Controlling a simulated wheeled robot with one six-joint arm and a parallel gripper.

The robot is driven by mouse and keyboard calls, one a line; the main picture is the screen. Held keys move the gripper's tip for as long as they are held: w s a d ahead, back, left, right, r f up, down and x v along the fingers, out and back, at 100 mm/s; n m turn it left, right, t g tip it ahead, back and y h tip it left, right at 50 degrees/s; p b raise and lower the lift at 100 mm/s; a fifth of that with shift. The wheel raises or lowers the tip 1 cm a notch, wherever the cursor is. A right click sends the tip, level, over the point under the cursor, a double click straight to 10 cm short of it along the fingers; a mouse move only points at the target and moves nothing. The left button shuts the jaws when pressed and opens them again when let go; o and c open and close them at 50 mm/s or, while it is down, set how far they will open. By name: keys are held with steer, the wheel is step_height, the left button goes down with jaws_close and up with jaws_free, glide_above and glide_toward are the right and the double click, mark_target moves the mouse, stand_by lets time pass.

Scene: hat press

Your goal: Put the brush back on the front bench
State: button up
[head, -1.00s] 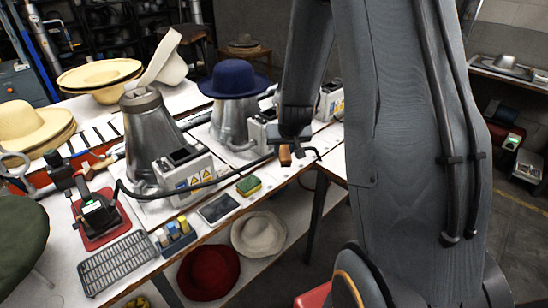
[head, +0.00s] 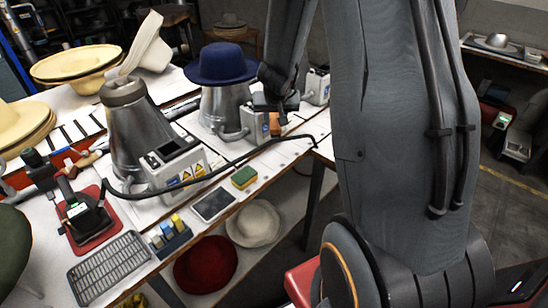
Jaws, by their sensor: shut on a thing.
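My gripper (head: 275,108) is in the head view, at the far end of my arm near the right end of the front bench (head: 268,183). It is shut on the brush (head: 275,124), of which only a small orange-brown wooden part shows below the jaws. The jaws and the rest of the brush are mostly hidden by the gripper and its dark wrist. The brush appears to be above the white bench top, but I cannot tell the gap.
Near it stand a control box (head: 256,124) and a metal form with a blue hat (head: 221,64). A black cable (head: 232,166) crosses the bench. A sponge (head: 244,177), a tablet (head: 214,204) and a wire rack (head: 110,267) lie along the front edge. Bare bench shows right of the sponge.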

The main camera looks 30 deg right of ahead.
step_height(320, 180, down, 9)
steer(key=b, duration=0.4)
steer(key=shift+f+b, duration=0.2)
steer(key=shift+b, duration=0.1)
steer(key=shift+f, duration=2.45)
steer(key=shift+f, duration=0.15)
steer(key=o, duration=1.2)
steer(key=shift+c, duration=0.2)
